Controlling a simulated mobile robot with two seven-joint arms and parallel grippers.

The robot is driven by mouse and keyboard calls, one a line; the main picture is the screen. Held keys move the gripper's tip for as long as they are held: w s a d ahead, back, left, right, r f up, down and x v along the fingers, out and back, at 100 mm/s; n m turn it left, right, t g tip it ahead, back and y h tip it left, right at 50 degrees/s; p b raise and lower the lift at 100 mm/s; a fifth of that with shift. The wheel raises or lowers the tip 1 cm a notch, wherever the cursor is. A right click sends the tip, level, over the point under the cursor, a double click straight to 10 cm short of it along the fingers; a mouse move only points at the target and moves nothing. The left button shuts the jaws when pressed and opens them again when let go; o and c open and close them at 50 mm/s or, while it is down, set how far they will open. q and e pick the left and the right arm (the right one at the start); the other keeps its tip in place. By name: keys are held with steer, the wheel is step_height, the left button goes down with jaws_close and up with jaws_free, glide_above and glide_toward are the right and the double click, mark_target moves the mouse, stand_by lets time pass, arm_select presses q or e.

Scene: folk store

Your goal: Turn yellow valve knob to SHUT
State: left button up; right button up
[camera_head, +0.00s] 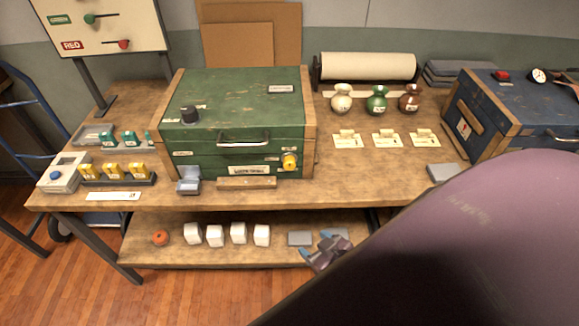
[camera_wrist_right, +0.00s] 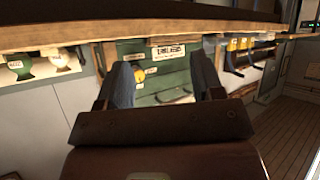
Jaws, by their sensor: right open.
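The yellow valve knob (camera_head: 289,161) is on the front face of the green wooden chest (camera_head: 219,156), towards its right end. In the right wrist view, which is turned over, the yellow knob (camera_wrist_right: 139,75) shows between the fingers, nearer the left one, with the green chest (camera_wrist_right: 172,78) behind it. My right gripper (camera_head: 328,250) is in front of the table, below and right of the knob in the head view. Its fingers (camera_wrist_right: 163,85) are spread apart with nothing between them, clear of the knob. The knob's marker and any SHUT mark are too small to read. My left gripper is not in view.
A blue chest (camera_head: 500,124) stands at the right. Three small vases (camera_head: 377,98) and cards are between the chests. Yellow blocks (camera_head: 113,170) stand at the left. White blocks (camera_head: 238,233) are on the lower shelf. My purple arm covers the lower right.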

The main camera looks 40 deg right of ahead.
steer(key=w+a+f+t+b, duration=0.1)
steer(key=w+a+f+b, duration=0.15)
steer(key=w+b, duration=0.4)
steer(key=t+h+b, duration=0.2)
steer(key=h+b, duration=0.4)
steer(key=h, duration=0.4)
glide_toward(289, 167)
steer(key=shift+n, duration=0.4)
steer(key=p+x, duration=0.2)
steer(key=x, duration=0.6)
steer(key=shift+w+d+r, duration=0.15)
steer(key=shift+w, duration=0.05)
steer(key=shift+x, duration=0.8)
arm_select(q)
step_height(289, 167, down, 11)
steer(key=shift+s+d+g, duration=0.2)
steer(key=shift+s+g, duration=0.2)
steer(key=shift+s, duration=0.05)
arm_select(e)
steer(key=c, duration=0.9)
